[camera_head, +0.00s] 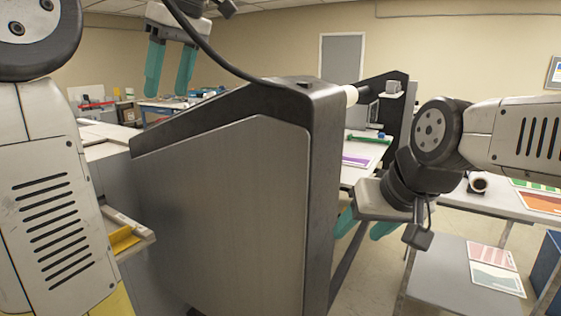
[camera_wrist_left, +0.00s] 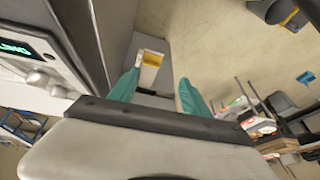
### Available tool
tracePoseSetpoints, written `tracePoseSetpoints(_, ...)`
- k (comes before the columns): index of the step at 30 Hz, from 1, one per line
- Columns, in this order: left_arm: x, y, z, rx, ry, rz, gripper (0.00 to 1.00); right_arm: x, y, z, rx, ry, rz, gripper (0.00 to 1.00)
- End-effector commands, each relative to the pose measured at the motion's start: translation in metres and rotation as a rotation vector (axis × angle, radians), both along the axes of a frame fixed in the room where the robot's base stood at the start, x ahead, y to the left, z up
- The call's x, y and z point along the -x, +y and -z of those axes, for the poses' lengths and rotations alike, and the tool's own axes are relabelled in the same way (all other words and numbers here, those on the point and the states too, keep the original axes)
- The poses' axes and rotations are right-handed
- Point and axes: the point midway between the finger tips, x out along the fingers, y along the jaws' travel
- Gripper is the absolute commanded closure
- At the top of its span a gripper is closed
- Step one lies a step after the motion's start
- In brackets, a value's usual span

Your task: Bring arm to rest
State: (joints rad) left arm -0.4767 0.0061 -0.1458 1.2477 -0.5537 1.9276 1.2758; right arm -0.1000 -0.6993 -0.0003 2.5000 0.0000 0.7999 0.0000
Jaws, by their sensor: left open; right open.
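My left gripper (camera_head: 170,70) hangs at the top of the head view with its two teal fingers apart and nothing between them. It is above and behind the near left end of the big grey laminator housing (camera_head: 225,200). In the left wrist view the left gripper (camera_wrist_left: 157,95) also shows its teal fingers spread, with a yellow-labelled piece (camera_wrist_left: 152,60) seen in the gap beyond them. My right gripper (camera_head: 368,224) points down to the right of the laminator, its teal fingers apart. It looks empty, though its fingers are partly hidden by the wrist.
A table with printed sheets (camera_head: 527,200) stands at the right, above a lower shelf (camera_head: 450,270). In the left wrist view a panel with a lit green display (camera_wrist_left: 15,47) is close at the left.

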Motion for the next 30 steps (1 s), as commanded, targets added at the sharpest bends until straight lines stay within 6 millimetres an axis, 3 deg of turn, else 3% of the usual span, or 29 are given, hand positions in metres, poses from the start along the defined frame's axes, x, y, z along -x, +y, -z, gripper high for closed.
tracePoseSetpoints(8,0.007,0.003,0.025,0.050,0.009,0.179,0.44,0.000,0.000,0.000,0.000,-0.001,0.000,0.44)
tracePoseSetpoints(14,0.018,-0.001,0.059,0.107,0.000,0.395,0.44,0.000,0.000,0.000,0.000,-0.001,0.000,0.44)
tracePoseSetpoints(20,0.045,-0.016,0.114,0.171,-0.055,0.703,0.44,0.000,0.000,0.000,0.000,-0.001,0.000,0.44)
tracePoseSetpoints(24,0.074,-0.038,0.167,0.188,-0.148,0.957,0.44,0.000,0.000,0.000,0.000,-0.001,0.000,0.44)
tracePoseSetpoints(30,0.103,-0.061,0.224,0.143,-0.265,1.168,0.44,0.000,0.000,0.000,0.000,-0.001,0.000,0.44)
